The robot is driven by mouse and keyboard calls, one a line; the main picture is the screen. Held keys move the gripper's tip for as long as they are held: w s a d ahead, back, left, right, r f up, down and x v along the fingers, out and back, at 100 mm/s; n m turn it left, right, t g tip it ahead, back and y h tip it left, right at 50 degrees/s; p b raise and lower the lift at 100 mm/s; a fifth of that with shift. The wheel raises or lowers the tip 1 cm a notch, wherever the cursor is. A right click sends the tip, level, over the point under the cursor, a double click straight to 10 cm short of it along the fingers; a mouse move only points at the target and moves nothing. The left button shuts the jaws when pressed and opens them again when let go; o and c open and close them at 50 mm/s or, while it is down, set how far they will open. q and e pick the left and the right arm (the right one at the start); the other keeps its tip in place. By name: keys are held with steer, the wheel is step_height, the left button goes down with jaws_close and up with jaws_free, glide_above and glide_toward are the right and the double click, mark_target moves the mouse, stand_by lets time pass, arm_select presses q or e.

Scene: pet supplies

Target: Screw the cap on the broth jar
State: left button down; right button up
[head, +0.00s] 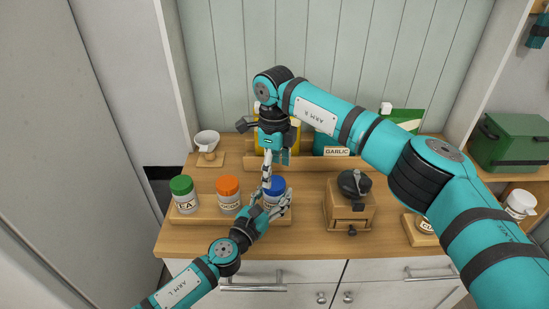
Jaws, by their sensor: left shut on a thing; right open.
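A white jar (278,203) with a blue cap (275,184) on top stands upright at the right end of a wooden tray. Its label is mostly hidden, so I cannot read whether it says broth. My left gripper (274,200) reaches up from the lower left and is shut on this jar's body, its fingers at the two sides. My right gripper (267,183) comes down from above, with its fingers open close to the blue cap. I cannot tell whether they touch the cap or how tightly the cap sits.
A green-capped jar (184,194) and an orange-capped jar (229,194) share the wooden tray (205,219). A coffee grinder (347,207) stands to the right. A white cup (207,141) and a rack with a garlic label (337,152) stand behind.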

mark_target(274, 182)
arm_select(q)
steer(key=shift+f, duration=0.1)
arm_select(e)
steer(key=shift+f, duration=2.3)
steer(key=c, duration=1.2)
steer(key=o, duration=1.3)
step_height(274, 182, up, 12)
steer(key=shift+r, duration=0.1)
